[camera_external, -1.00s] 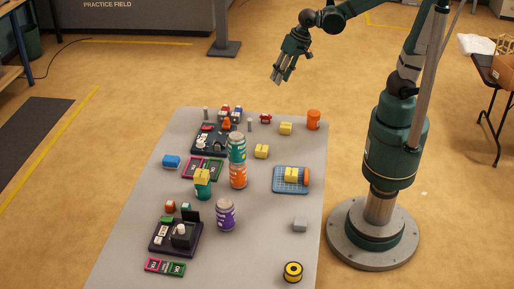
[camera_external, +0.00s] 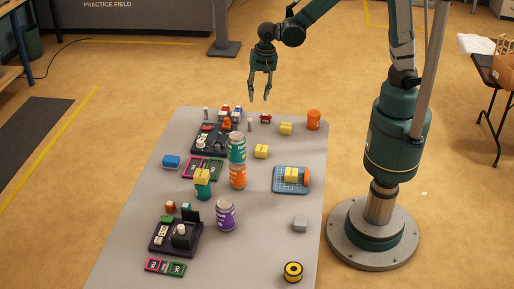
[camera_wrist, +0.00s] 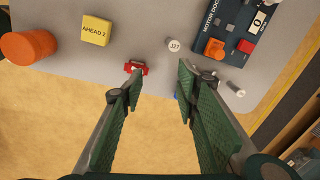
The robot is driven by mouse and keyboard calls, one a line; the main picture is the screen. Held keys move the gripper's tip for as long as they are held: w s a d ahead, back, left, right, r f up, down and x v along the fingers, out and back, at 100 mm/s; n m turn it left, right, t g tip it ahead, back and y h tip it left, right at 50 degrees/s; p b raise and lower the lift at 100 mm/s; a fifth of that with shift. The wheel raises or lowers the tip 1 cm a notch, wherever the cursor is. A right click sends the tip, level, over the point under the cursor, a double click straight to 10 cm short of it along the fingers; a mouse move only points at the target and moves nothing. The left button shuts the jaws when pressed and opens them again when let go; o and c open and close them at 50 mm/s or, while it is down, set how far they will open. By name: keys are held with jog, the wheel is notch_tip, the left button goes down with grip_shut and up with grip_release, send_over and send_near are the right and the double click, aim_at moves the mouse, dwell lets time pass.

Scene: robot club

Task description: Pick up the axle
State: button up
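No part is plainly labelled as the axle, so I cannot tell which it is. A small red piece (camera_external: 265,119) lies near the table's far edge; it also shows in the wrist view (camera_wrist: 136,68) just beyond the left finger. A short grey cylinder (camera_external: 250,125) stands left of it, marked 327 in the wrist view (camera_wrist: 174,45). A second grey cylinder (camera_external: 206,113) stands farther left, also seen in the wrist view (camera_wrist: 236,89). My gripper (camera_external: 259,100) is open and empty, pointing down above the table's far edge; its two fingers (camera_wrist: 160,82) are spread apart.
A dark motor dock (camera_wrist: 230,25) with small coloured parts stands left of the red piece. A yellow block (camera_external: 286,129) and an orange cylinder (camera_external: 314,120) stand to its right. Bare grey table (camera_external: 275,220) lies front right.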

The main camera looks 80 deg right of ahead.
aim_at(250, 122)
jog(key=w+a+f+m, duration=0.1)
jog(key=w+a+f+m+p, duration=0.1)
jog(key=f, duration=0.1)
jog(key=w+a+f+m+g+p, duration=0.1)
jog(key=f, duration=0.1)
jog(key=shift+a, duration=0.2)
jog(key=shift+w+a+f+m, duration=0.2)
jog(key=shift+f+m, duration=0.1)
jog(key=shift+f, duration=0.25)
jog(key=shift+f, duration=0.15)
jog(key=shift+f, duration=1.15)
jog(key=shift+f, duration=0.1)
jog(key=shift+a+f+b, duration=0.1)
jog(key=shift+f+b, duration=0.45)
jog(key=shift+f, duration=2)
grip_shut()
